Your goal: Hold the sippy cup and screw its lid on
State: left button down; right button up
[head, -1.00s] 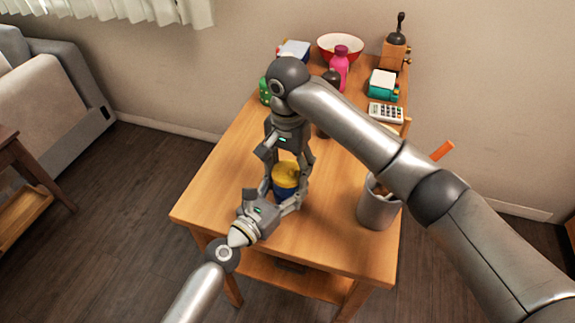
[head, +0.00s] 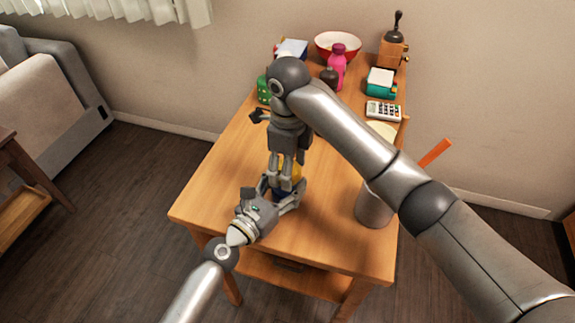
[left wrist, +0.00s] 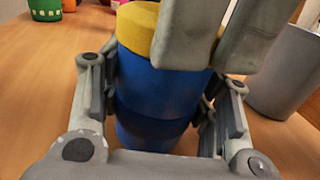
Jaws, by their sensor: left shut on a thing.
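The sippy cup is a blue cup (left wrist: 160,95) with a yellow lid (left wrist: 137,28) on top. It stands upright near the table's front left, mostly covered by my grippers in the head view. My left gripper (head: 283,190) is shut on the blue cup, with a finger on either side of it in the left wrist view. My right gripper (head: 281,168) points down from above at the lid. Its fingers partly cover the lid in both views, so I cannot tell whether they are closed on it.
A grey container (head: 373,207) with an orange-handled thing (head: 435,153) stands at the table's right edge. A green holder (head: 263,90), pink bottle (head: 337,66), red bowl (head: 338,46), calculator (head: 383,111) and wooden grinder (head: 393,52) are farther back.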

jog(key=shift+m, duration=0.4)
jog(key=o, duration=0.8)
jog(key=shift+c, duration=0.5)
